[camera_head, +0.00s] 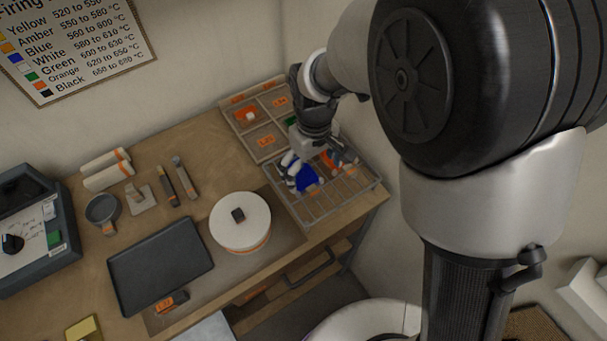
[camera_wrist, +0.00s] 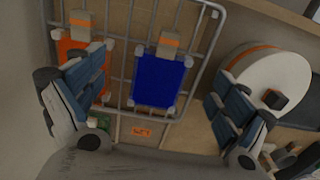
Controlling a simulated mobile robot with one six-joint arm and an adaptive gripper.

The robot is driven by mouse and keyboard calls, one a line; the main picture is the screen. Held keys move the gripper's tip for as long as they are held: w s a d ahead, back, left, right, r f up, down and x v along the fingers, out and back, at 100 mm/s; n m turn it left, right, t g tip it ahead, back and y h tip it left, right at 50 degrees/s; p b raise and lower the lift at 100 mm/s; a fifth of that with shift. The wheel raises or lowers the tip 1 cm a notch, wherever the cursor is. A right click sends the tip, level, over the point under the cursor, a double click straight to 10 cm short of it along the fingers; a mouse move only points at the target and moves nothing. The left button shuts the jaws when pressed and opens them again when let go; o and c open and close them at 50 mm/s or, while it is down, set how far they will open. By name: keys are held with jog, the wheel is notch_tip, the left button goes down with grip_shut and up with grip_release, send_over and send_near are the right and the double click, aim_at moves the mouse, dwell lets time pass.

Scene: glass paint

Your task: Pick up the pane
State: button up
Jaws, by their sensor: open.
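A blue pane (camera_head: 307,180) lies on the wire rack (camera_head: 309,220) at the right end of the bench. An orange pane (camera_head: 327,160) lies beside it, partly hidden by my gripper. In the wrist view the blue pane (camera_wrist: 159,82) is between my two fingers, with pale pieces at its corners and a tan tab with an orange stripe at its upper edge. The orange pane (camera_wrist: 76,55) is at the left, partly behind the left finger. My gripper (camera_wrist: 157,75) is open and empty above the rack; its fingers appear apart from the blue pane.
A white round turntable (camera_head: 239,222) stands left of the rack. A divided tray (camera_head: 246,132) with orange labels is behind the rack. A dark tray (camera_head: 160,266), several tools and a grey machine (camera_head: 35,225) are farther left. The wall is close behind.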

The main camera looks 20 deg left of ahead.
aim_at(310, 186)
jog(key=f, duration=0.1)
jog(key=f+b, duration=0.1)
jog(key=f, duration=0.2)
jog(key=shift+s+a+f+b, duration=0.15)
jog(key=shift+s+f+b, duration=0.05)
jog(key=shift+s+b, duration=0.15)
jog(key=shift+w+f, duration=0.15)
jog(key=shift+f, duration=0.3)
jog(key=shift+r, duration=0.1)
jog(key=shift+c, duration=0.2)
jog(key=c, duration=1.1)
